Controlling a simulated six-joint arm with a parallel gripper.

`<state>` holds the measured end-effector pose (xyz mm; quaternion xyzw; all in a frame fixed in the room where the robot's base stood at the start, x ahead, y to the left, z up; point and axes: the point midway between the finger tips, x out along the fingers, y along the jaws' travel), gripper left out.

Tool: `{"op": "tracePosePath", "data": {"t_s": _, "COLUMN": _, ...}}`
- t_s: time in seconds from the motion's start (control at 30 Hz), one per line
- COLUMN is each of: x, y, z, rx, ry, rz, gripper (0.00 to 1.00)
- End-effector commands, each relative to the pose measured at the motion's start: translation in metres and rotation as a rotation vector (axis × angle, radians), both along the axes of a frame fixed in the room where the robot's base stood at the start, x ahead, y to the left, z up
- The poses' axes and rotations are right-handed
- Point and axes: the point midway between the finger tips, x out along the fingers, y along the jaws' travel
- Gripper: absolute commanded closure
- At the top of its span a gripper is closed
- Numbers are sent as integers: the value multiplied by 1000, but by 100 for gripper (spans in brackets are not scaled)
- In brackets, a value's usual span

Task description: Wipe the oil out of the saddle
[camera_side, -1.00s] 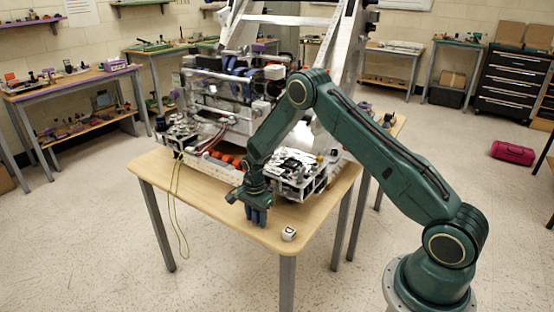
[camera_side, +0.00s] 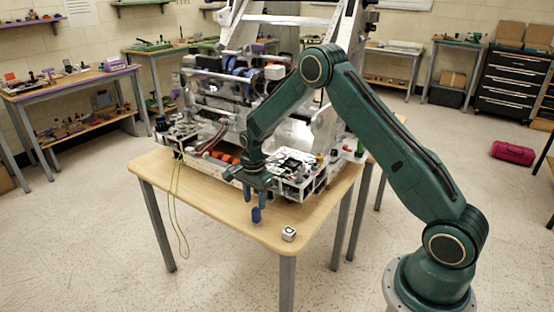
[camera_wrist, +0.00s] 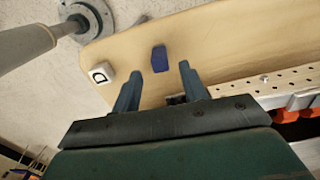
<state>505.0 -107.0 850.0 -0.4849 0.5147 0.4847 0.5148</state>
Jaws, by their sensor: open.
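A small dark blue block (camera_side: 256,215) stands on the wooden table near its front edge, and it also shows in the wrist view (camera_wrist: 159,59). My gripper (camera_side: 254,194) is open and empty, a little above the block. In the wrist view the block lies beyond and between the two spread fingertips, with clear gaps to both. Whether the block is the wiping pad, I cannot tell. I cannot pick out the saddle or any oil in these frames.
A white cube with a black mark (camera_side: 289,234) sits near the table's front corner (camera_side: 270,240). A large robot assembly with metal rails and orange rollers (camera_side: 222,156) fills the back of the table, close behind my gripper. The table's front strip is mostly clear.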

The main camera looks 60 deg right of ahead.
Motion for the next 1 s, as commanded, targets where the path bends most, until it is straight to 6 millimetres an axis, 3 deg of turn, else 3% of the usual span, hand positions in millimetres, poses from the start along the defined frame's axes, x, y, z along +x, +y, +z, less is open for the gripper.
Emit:
{"op": "tracePosePath", "data": {"t_s": 0.2, "x": 0, "y": 0, "z": 37, "rx": 0, "ry": -3, "rz": 0, "gripper": 57}}
{"op": "tracePosePath", "data": {"t_s": 0.4, "x": 0, "y": 0, "z": 56, "rx": 0, "ry": -1, "rz": 0, "gripper": 57}}
{"op": "tracePosePath", "data": {"t_s": 1.0, "x": 0, "y": 0, "z": 62, "rx": 0, "ry": 0, "rz": 0, "gripper": 57}}
